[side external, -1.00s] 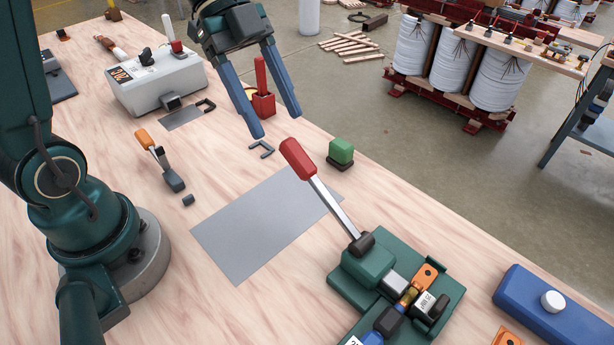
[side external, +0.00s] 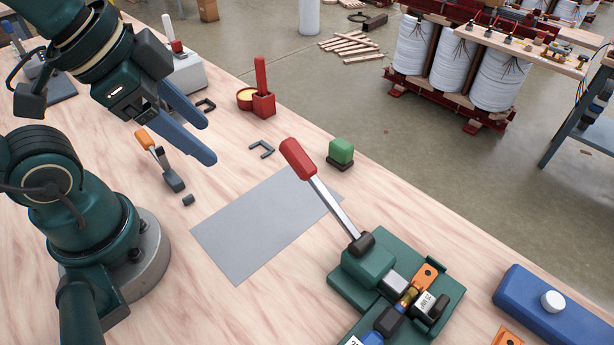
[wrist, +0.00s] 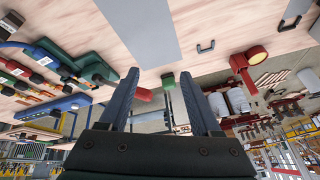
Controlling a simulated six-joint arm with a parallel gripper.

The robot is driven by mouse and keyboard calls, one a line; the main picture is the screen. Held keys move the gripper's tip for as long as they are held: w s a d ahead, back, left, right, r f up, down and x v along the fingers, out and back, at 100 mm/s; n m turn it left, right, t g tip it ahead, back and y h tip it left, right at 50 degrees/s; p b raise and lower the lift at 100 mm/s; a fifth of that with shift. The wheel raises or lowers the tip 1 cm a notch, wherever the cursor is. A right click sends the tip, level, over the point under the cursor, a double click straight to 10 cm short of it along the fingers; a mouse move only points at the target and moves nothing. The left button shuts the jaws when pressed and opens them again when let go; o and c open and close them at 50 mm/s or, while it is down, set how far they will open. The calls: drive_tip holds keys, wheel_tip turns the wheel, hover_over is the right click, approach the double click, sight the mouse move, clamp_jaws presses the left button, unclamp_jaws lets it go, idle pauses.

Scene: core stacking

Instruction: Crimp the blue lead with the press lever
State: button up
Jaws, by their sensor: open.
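The green press (side external: 368,270) stands at the front of the table. Its lever (side external: 335,207) rises at a slant to the upper left and ends in a red handle (side external: 297,158). A blue-bodied piece (side external: 373,338), seemingly the blue lead, is cut off by the bottom edge, with a brass part and an orange lug (side external: 425,275) in line on the press. My gripper (side external: 208,140) is open and empty, left of the handle and clear of it. In the wrist view the handle (wrist: 144,94) shows between the fingers (wrist: 159,74), farther off.
A green block (side external: 341,151) stands right of the handle. A grey plate (side external: 250,235) lies flat left of the press. A blue box (side external: 548,305) with a white button is at right.

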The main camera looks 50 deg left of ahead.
drive_tip(key=n, duration=0.1)
drive_tip(key=a+n, duration=0.1)
drive_tip(key=n, duration=0.1)
drive_tip(key=shift+f+y, duration=0.3)
drive_tip(key=shift+f, duration=0.1)
drive_tip(key=shift+w+a+n, duration=0.1)
drive_tip(key=shift+w+n, duration=0.05)
drive_tip(key=shift+n, duration=0.55)
drive_tip(key=shift+c, duration=0.6)
drive_tip(key=shift+n, duration=0.3)
drive_tip(key=c, duration=0.5)
drive_tip(key=shift+s+d, duration=0.2)
drive_tip(key=shift+s, duration=0.1)
clamp_jaws()
drive_tip(key=w+d+r+n+g+h, duration=0.1)
drive_tip(key=w+d+n+g+h, duration=0.1)
drive_tip(key=w+n+g+h, duration=0.55)
drive_tip(key=w+a+f+n+t+h, duration=0.2)
drive_tip(key=a+f+n+h, duration=0.55)
drive_tip(key=a+n, duration=0.3)
drive_tip(key=x, duration=1)
drive_tip(key=shift+w+f, duration=0.25)
drive_tip(key=shift+d+r, duration=1.35)
drive_tip(key=shift+r, duration=0.2)
